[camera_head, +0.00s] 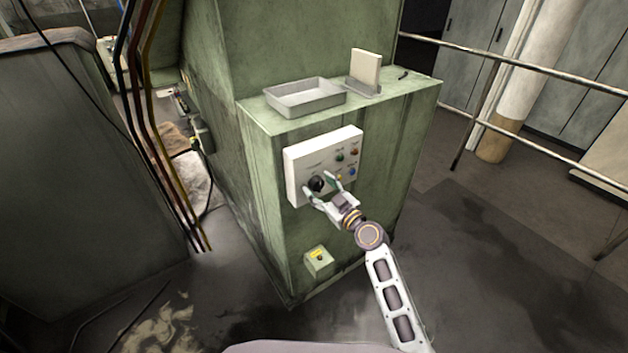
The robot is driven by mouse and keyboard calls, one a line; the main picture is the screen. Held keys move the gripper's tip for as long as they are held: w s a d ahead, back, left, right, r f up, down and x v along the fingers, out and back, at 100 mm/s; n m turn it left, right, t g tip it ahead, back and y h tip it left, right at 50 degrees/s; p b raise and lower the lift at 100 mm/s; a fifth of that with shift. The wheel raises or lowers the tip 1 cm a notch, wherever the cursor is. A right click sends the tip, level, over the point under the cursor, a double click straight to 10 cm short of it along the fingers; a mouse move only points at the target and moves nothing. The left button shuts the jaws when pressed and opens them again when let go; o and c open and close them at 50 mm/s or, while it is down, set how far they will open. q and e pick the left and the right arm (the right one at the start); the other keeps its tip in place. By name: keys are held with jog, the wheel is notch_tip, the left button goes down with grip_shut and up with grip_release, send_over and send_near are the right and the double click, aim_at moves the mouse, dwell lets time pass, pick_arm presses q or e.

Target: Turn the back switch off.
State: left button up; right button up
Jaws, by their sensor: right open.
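A white control panel (299,165) is mounted on the front of the green machine (385,150). It carries a black round switch (317,184) at its lower left and several small coloured buttons at its right. My right gripper (320,184) is open in front of the panel, with its fingers to either side of the black switch. I cannot tell whether the fingers touch the switch or which way it is turned. My left gripper is not in view.
A grey metal tray (305,107) and an upright pale block in a holder (365,68) stand on the machine's top ledge. Dark and yellow cables (140,110) hang at the left. A metal railing (540,72) runs at the right. The floor right of the machine is clear.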

jog(key=shift+m+p, duration=0.35)
jog(key=shift+m, duration=1.25)
